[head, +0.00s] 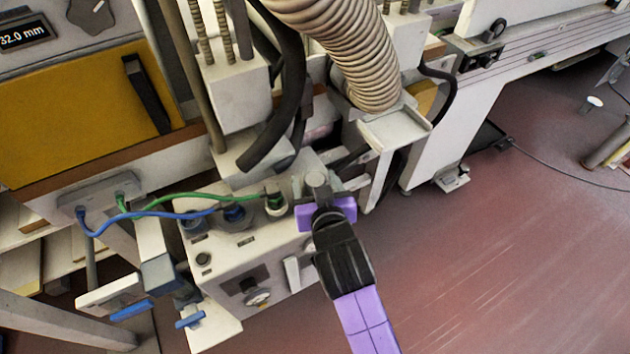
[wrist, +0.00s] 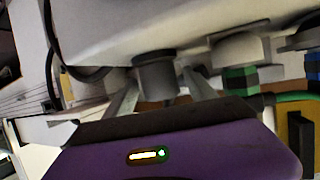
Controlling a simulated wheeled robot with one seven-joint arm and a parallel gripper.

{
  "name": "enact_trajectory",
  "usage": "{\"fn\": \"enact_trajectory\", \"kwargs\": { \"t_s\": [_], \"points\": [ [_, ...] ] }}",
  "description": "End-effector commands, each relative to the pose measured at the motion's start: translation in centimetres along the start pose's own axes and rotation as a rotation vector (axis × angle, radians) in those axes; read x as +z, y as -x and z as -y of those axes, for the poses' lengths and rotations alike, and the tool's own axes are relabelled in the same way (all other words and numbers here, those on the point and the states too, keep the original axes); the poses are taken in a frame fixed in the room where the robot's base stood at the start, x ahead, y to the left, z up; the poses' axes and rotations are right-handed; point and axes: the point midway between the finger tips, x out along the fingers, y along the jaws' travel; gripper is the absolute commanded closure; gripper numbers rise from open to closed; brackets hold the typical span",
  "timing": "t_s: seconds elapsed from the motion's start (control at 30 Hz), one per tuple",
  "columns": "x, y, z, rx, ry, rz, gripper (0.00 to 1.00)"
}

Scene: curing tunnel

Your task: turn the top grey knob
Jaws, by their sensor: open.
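The grey knob (head: 317,184) stands on the top face of a pale control box (head: 222,268). In the wrist view the round grey knob (wrist: 155,72) shows in the middle, under a pale surface. My gripper (wrist: 160,84) is open, with one thin grey finger on each side of the knob. I cannot tell whether either finger touches it. In the head view my purple and black gripper (head: 318,195) reaches the knob from the front right, and its body hides the knob's lower part.
A green plug (head: 274,201) and a blue plug (head: 234,213) with cables sit left of the knob. A thick ribbed hose (head: 345,50) and a black hose (head: 288,95) hang behind. The reddish floor (head: 500,250) at the right is mostly clear.

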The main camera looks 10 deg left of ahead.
Motion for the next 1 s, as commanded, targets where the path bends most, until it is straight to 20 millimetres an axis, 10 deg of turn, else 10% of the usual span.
{"fn": "enact_trajectory", "kwargs": {
  "t_s": [0.07,0.4,1.0],
  "points": [
    [0.0,0.02,0.0,0.0,0.0,0.0,0.36],
    [0.01,0.04,0.0,0.0,0.0,0.0,0.98],
    [0.04,0.04,-0.05,-0.164,0.067,0.005,0.98]
  ]
}}
